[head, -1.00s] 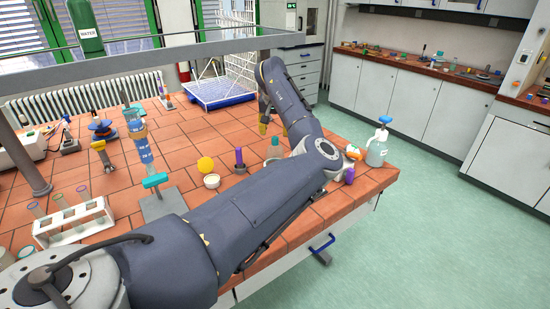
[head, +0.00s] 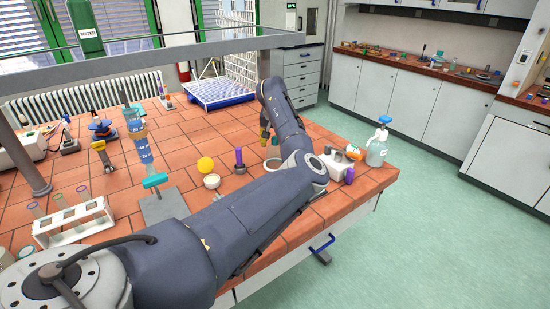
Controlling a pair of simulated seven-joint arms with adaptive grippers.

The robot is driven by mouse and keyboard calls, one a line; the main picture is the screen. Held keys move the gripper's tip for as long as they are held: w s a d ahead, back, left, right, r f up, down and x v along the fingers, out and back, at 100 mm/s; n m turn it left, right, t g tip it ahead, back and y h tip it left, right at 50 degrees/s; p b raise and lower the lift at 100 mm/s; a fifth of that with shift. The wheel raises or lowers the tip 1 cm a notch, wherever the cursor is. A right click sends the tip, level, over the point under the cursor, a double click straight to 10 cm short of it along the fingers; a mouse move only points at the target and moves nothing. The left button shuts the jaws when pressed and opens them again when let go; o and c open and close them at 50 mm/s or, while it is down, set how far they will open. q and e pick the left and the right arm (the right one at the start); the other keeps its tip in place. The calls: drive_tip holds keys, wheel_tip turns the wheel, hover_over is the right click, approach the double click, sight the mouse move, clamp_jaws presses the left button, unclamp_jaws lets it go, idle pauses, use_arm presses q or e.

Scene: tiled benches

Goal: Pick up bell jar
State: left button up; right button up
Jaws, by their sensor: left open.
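My left arm reaches across the bench, and its gripper (head: 264,136) points down over the tiles behind my forearm. I cannot clearly make out the bell jar. A pale round rim (head: 270,165) shows just below the gripper, beside my arm, which hides most of what is there. My right gripper is not in view.
A yellow ball (head: 205,164), a white cup (head: 212,181) and a purple-topped item (head: 239,158) stand left of the gripper. A blue-topped bottle (head: 377,150) and a white box (head: 335,166) stand right, near the bench edge. A test-tube rack (head: 75,226) is front left.

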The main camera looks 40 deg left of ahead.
use_arm(q)
drive_tip(key=shift+o, duration=0.3)
clamp_jaws()
idle(0.5)
wheel_tip(320, 180, up, 28)
idle(0.5)
idle(0.7)
